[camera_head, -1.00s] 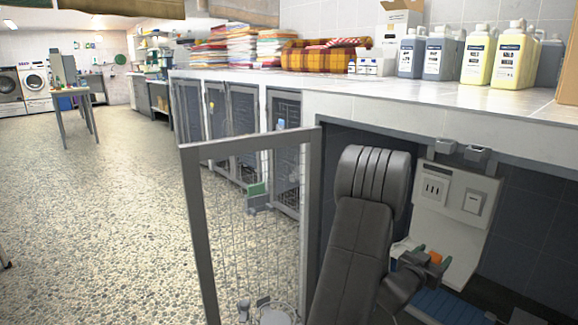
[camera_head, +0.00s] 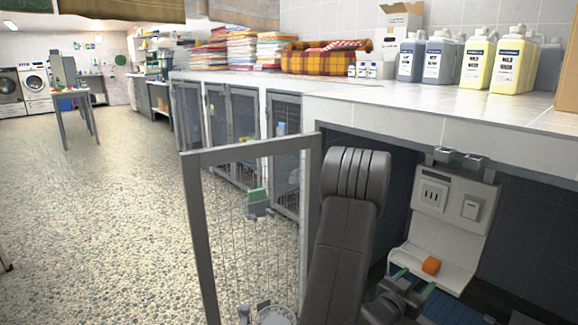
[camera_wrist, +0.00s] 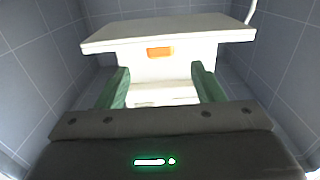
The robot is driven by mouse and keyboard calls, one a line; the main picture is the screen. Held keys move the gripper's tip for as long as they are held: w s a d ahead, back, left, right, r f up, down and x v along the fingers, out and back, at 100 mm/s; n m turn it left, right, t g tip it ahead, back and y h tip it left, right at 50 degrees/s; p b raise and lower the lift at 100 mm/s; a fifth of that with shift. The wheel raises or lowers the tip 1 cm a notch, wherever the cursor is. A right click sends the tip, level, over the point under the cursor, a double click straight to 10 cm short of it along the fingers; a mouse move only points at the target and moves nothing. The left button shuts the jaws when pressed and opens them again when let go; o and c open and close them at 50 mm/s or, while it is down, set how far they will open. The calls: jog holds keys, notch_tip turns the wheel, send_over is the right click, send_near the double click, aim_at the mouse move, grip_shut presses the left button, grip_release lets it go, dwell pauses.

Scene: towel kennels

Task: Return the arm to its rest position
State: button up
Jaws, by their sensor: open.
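My arm hides part of the kennel opening.
The open mesh kennel door (camera_head: 250,147) stands left of my arm. A tiled counter (camera_head: 400,97) overhangs the kennel, with bottles (camera_head: 513,62) and a plaid pet bed (camera_head: 325,58) on it. A blue slatted mat (camera_head: 440,308) lies on the kennel floor.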

jog(key=v, duration=0.5)
jog(key=b+x, duration=0.2)
jog(key=x, duration=1.2)
jog(key=shift+w+d+f, duration=0.1)
jog(key=r, duration=0.4)
jog(key=shift+s+a+r, duration=0.1)
jog(key=shift+s+a, duration=0.2)
jog(key=shift+a, duration=0.1)
jog(key=s+a+r, duration=0.3)
notch_tip(320, 180, up, 11)
jog(key=m+p, duration=0.5)
jog(key=m, duration=1.2)
send_over(430, 264)
jog(key=w+a, duration=0.2)
jog(key=a, duration=0.4)
jog(key=shift+a, duration=0.15)
